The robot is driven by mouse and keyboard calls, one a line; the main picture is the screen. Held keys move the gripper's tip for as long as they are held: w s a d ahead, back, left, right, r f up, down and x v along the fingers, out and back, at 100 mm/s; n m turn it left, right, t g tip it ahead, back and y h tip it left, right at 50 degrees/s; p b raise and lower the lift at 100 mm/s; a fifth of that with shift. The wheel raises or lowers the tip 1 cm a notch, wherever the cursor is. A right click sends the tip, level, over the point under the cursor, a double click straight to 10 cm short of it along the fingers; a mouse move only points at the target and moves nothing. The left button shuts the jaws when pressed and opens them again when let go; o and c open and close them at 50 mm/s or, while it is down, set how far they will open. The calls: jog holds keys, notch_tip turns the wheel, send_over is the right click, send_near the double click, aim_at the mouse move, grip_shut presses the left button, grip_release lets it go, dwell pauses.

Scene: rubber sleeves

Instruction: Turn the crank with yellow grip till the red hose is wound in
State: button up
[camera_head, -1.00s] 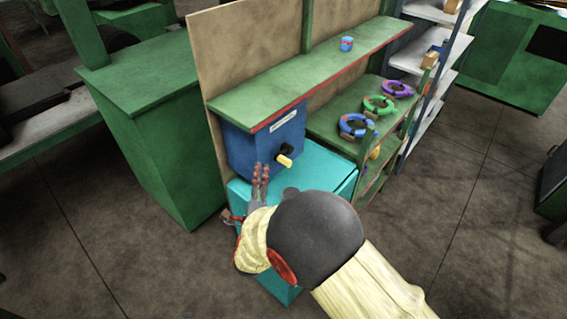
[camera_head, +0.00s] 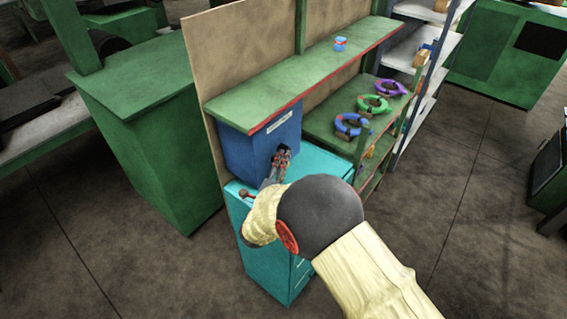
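The blue box (camera_head: 240,152) with a white label stands on the teal cabinet (camera_head: 320,160), under the green shelf. My gripper (camera_head: 283,151) is at the box's front face, where the crank sits, its fingers pointing up and away from me. The crank and its yellow grip are hidden behind the fingers. Whether the fingers are closed around the grip cannot be told. A small red piece (camera_head: 245,193), possibly part of the red hose, shows at the cabinet's left top edge, left of my gripper; the rest of the hose is not visible.
The green shelf (camera_head: 300,85) overhangs the box and carries a small blue-and-red can (camera_head: 340,44). A green cabinet (camera_head: 150,130) stands at left.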

jog(key=shift+w, duration=0.2)
jog(key=shift+c, duration=0.6)
grip_shut()
